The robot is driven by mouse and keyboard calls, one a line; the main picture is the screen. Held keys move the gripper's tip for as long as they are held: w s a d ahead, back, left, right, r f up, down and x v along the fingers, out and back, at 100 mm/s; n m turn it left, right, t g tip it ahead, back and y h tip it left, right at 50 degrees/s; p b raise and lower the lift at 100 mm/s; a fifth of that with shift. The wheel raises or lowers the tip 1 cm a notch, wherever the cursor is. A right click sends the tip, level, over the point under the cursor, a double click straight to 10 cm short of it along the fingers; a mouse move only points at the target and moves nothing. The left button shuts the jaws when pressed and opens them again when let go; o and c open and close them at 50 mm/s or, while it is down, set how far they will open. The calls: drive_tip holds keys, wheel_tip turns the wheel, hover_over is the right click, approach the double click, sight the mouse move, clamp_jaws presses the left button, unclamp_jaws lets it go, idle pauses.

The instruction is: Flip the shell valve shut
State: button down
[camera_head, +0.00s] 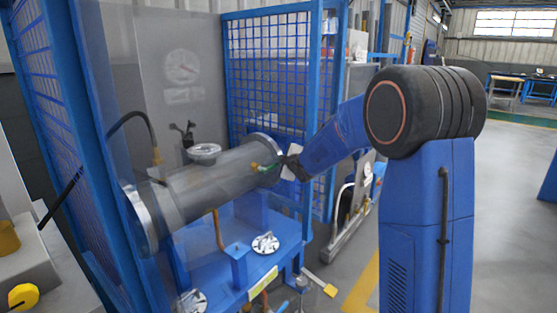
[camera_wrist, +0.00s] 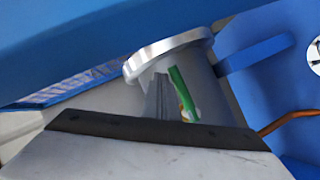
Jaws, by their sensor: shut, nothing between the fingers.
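The shell (camera_head: 205,185) is a grey horizontal cylinder with a flange at each end, lying on a blue stand. The valve's green handle (camera_head: 263,167) shows near the shell's right end. In the wrist view the green handle (camera_wrist: 181,90) is a slanted strip just below the bright flange rim (camera_wrist: 168,52). My gripper (camera_head: 285,164) is shut and empty, close beside the handle at its right. In the wrist view my grey fingers (camera_wrist: 160,97) are just left of the green strip. I cannot tell whether they touch it. The valve body is mostly hidden.
Blue mesh guards (camera_head: 268,75) stand behind and at the left. A clear panel with a dial (camera_head: 182,67) stands in front of the shell's left part. A black hose (camera_head: 133,117) arches at the left. The stand (camera_head: 283,232) holds round metal flanges (camera_head: 265,243). Open floor lies at the right.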

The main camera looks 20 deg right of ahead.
drive_tip(key=shift+f, duration=0.1)
idle(0.6)
drive_tip(key=v, duration=1.7)
drive_tip(key=shift+s, duration=0.2)
drive_tip(key=s+f+m+g, duration=0.3)
drive_tip(key=s+m, duration=0.1)
drive_tip(key=s, duration=1)
drive_tip(key=s+a+f+m+g+h, duration=0.1)
drive_tip(key=s+f+m+g, duration=0.2)
drive_tip(key=s, duration=1.1)
drive_tip(key=s+f+m+g, duration=0.3)
drive_tip(key=s+m, duration=0.4)
drive_tip(key=s, duration=0.8)
drive_tip(key=shift+a+f+g+h, duration=0.3)
drive_tip(key=shift+a+f+g, duration=0.1)
drive_tip(key=shift+f, duration=0.1)
